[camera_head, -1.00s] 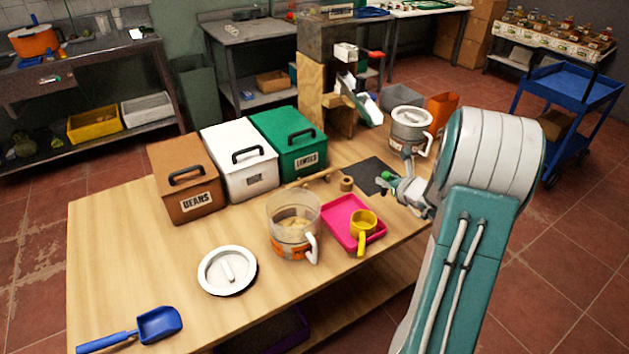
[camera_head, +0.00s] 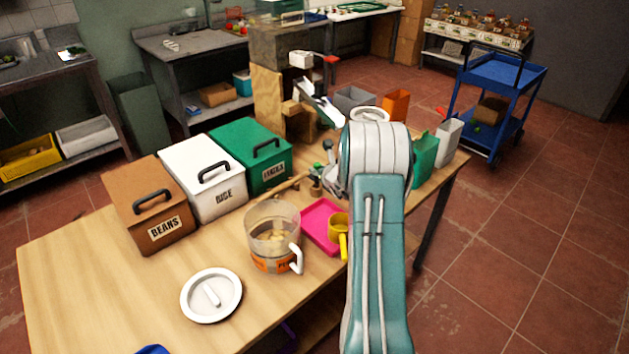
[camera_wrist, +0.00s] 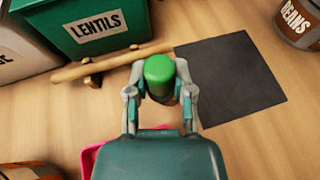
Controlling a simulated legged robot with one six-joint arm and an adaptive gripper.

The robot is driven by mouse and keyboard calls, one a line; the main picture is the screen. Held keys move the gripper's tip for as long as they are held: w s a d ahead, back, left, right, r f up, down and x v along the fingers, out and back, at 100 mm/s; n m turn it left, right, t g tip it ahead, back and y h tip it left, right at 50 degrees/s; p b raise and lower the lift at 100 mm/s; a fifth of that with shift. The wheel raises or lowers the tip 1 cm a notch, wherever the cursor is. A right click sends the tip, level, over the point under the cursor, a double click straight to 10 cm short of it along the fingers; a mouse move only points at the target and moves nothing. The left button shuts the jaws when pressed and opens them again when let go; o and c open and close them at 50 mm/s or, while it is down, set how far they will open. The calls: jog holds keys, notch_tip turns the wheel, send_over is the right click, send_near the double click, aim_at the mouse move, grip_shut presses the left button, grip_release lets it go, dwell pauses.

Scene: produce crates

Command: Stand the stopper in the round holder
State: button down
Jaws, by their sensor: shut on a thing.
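The green-topped stopper (camera_wrist: 159,70) is between the fingers of my gripper (camera_wrist: 160,92) in the wrist view. My gripper is shut on it, and its green top faces the wrist camera. In the head view, the stopper (camera_head: 317,167) is a small green spot at my gripper (camera_head: 325,180), beside the right end of the rolling pin. A little brown shows below the green top in the wrist view; I cannot tell whether it is the stopper's lower part or the round holder. The holder is not clearly visible, and contact with it cannot be judged.
A rolling pin (camera_wrist: 110,63) lies left of the stopper, before the green lentils bin (camera_wrist: 95,25). A bare dark mat (camera_wrist: 230,78) is to the right. A pink tray (camera_head: 318,222) with a yellow cup (camera_head: 338,232) and a clear jug (camera_head: 272,240) stand nearer.

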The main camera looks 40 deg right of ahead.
aim_at(317, 180)
jog(key=f, duration=0.1)
jog(key=w+d+f, duration=0.2)
jog(key=shift+w+f, duration=0.2)
jog(key=shift+f, duration=0.05)
notch_tip(317, 180, down, 3)
jog(key=shift+s+a+r, duration=0.1)
jog(key=shift+s+r, duration=0.05)
jog(key=shift+a+f, duration=0.3)
jog(key=shift+a, duration=0.1)
jog(key=shift+c, duration=2.4)
grip_release()
jog(key=shift+d+f, duration=0.15)
jog(key=shift+d, duration=0.05)
jog(key=shift+r, duration=0.2)
jog(key=shift+r, duration=0.1)
